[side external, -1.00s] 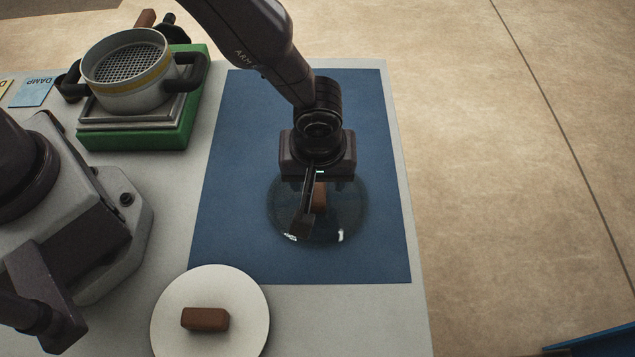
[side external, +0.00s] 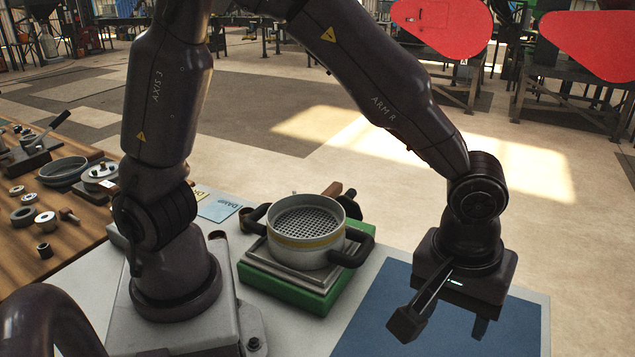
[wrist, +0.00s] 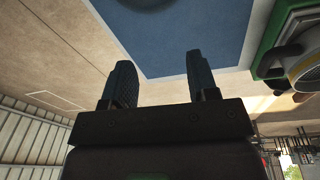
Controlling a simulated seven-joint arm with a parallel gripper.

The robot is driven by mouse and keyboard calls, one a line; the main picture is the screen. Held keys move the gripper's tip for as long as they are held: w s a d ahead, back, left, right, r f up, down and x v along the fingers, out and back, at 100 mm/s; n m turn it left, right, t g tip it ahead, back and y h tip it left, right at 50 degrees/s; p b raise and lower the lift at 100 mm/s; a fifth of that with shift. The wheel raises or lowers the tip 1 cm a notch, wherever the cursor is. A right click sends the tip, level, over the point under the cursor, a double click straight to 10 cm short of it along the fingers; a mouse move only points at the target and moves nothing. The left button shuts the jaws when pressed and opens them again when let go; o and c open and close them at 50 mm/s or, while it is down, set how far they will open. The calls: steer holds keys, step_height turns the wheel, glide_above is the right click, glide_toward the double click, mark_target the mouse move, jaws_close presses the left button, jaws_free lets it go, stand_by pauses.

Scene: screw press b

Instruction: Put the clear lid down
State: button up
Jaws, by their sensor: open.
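My gripper (side external: 446,324) is at the right of the side view, over the blue mat (side external: 385,315). Its two fingers are apart with nothing between them; they also show spread in the wrist view (wrist: 163,80). A dark rounded edge (wrist: 155,8) lies on the blue mat at the top of the wrist view, probably the clear lid, cut off by the frame. It is apart from the fingers. The lid does not show in the current side view, so its handle and full outline are hidden.
A grey pot (side external: 305,243) with a yellow band, perforated inside and two dark handles stands on a green base (side external: 290,287) left of the mat. Blue and yellow cards (side external: 219,207) lie behind. A wooden bench (side external: 60,235) with small parts is at far left.

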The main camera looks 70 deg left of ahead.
steer(key=s+a+r+m+t, duration=0.2)
steer(key=s+a+r, duration=0.4)
steer(key=a, duration=0.3)
steer(key=s+a+r+m+t, duration=0.2)
steer(key=s+a+r+m, duration=0.3)
steer(key=a+r, duration=0.3)
steer(key=shift+s+a, duration=0.7)
steer(key=shift+s, duration=0.05)
steer(key=shift+o, duration=0.2)
steer(key=shift+r, duration=0.1)
